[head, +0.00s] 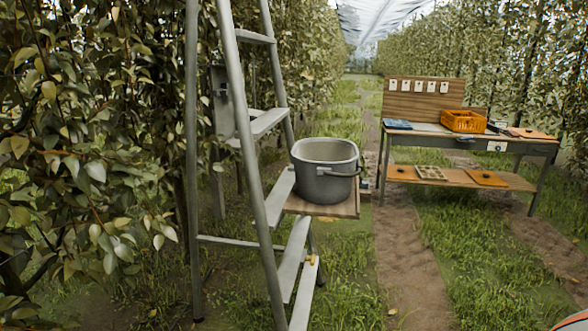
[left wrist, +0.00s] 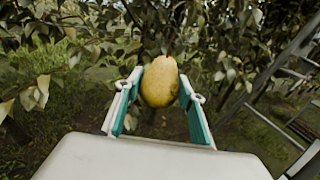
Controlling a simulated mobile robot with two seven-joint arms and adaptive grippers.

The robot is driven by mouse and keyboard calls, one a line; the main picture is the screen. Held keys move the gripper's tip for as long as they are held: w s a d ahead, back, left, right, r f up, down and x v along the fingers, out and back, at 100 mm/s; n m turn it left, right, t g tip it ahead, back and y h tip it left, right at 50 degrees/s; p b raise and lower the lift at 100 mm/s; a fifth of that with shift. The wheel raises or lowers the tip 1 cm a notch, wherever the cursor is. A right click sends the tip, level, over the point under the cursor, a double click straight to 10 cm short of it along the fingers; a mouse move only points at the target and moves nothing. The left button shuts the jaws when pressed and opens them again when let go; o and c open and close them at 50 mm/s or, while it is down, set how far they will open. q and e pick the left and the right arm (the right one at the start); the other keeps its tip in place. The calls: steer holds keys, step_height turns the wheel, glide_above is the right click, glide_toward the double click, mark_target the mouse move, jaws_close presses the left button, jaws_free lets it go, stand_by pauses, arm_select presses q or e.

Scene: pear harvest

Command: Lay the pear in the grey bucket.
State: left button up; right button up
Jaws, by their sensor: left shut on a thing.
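The pear (left wrist: 160,82) is yellow and upright in the left wrist view, between the two teal-padded fingers of my left gripper (left wrist: 160,92). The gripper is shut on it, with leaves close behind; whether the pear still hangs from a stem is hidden. The grey bucket (head: 323,185) stands upright on a small wooden shelf of the ladder, near the middle of the head view. Its open top faces up and its handle hangs at the right side. The head view does not show my left gripper or the pear. My right gripper is in neither view.
A metal stepladder (head: 252,150) stands left of the bucket, its rails close to it. Dense foliage (head: 80,130) fills the left. A workbench (head: 470,140) with an orange crate (head: 464,121) stands at the back right. Grass and a dirt path lie open between.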

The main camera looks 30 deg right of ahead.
arm_select(q)
steer(key=shift+a, duration=0.15)
steer(key=shift+w+a+f+m+t+h, duration=0.2)
steer(key=shift+a+m+t+h, duration=0.1)
steer(key=shift+a+m+h, duration=0.3)
steer(key=shift+w+a+f+m+t+h, duration=0.1)
steer(key=shift+f+m+t+h, duration=0.2)
steer(key=shift+h, duration=0.3)
steer(key=shift+w+a+f+m+t+h, duration=0.1)
steer(key=shift+m+t+h, duration=0.1)
steer(key=shift+m+h, duration=0.3)
steer(key=h, duration=0.1)
steer(key=f+m+h, duration=0.1)
steer(key=shift+s+d+m+h, duration=0.1)
steer(key=shift+d+m+h, duration=0.2)
steer(key=shift+d, duration=0.05)
steer(key=shift+s+d+f+m+t+h, duration=0.25)
steer(key=shift+d+f+m+h, duration=0.2)
steer(key=shift+h, duration=0.45)
steer(key=shift+d+f+m+h, duration=0.1)
steer(key=shift+d+m+h, duration=0.15)
steer(key=shift+h, duration=0.05)
steer(key=shift+d, duration=0.4)
steer(key=shift+a, duration=0.5)
